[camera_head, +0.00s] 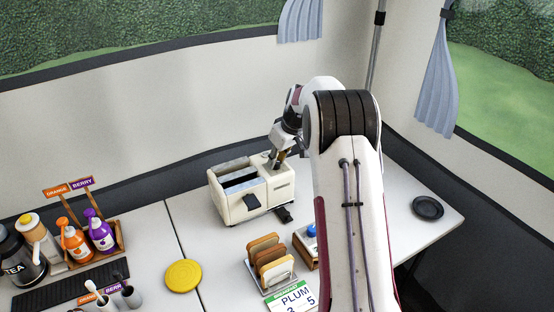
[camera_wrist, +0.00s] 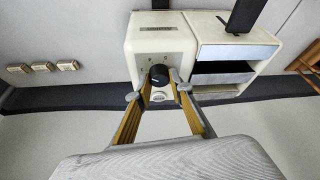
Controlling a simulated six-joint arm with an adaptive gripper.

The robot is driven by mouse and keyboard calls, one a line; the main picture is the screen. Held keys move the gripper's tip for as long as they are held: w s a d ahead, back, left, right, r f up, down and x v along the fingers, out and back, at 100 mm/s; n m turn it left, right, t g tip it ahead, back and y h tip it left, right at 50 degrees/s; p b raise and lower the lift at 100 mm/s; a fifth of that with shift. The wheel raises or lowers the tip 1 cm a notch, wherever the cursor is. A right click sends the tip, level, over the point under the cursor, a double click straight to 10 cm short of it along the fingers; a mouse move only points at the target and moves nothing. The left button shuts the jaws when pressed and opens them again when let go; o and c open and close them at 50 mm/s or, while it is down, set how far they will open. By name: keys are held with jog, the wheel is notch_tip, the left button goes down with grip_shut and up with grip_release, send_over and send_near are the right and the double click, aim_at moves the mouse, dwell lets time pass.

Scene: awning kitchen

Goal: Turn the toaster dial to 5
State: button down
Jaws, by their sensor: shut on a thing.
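The cream toaster (camera_head: 228,208) stands on the table in the head view, with open slots on top and a dark lever on its side. In the wrist view its front end (camera_wrist: 143,45) carries a black dial (camera_wrist: 158,76). My gripper (camera_wrist: 162,88) has one finger on each side of the dial and is shut on it. In the head view my gripper (camera_head: 275,160) is at the toaster's far right end, and the dial is hidden there. The markings around the dial are too small to read, so I cannot tell its setting.
A black round dish (camera_head: 427,208) sits at the right. Orange and purple bottles (camera_head: 100,232) stand at the left.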

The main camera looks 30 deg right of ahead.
jog(key=shift+a+m+h, duration=0.15)
jog(key=shift+m+h, duration=0.65)
jog(key=shift+m, duration=1.2)
jog(key=shift+a+f+m+h, duration=0.1)
jog(key=shift+m+h, duration=0.6)
jog(key=shift+m, duration=1.2)
jog(key=shift+w+m+g+h, duration=0.1)
jog(key=shift+m+g+h, duration=0.55)
jog(key=shift+m, duration=1.35)
jog(key=shift+a+m+g+h, duration=0.1)
jog(key=shift+m+g+h, duration=0.4)
jog(key=shift+m, duration=1.2)
jog(key=c, duration=1.8)
grip_release()
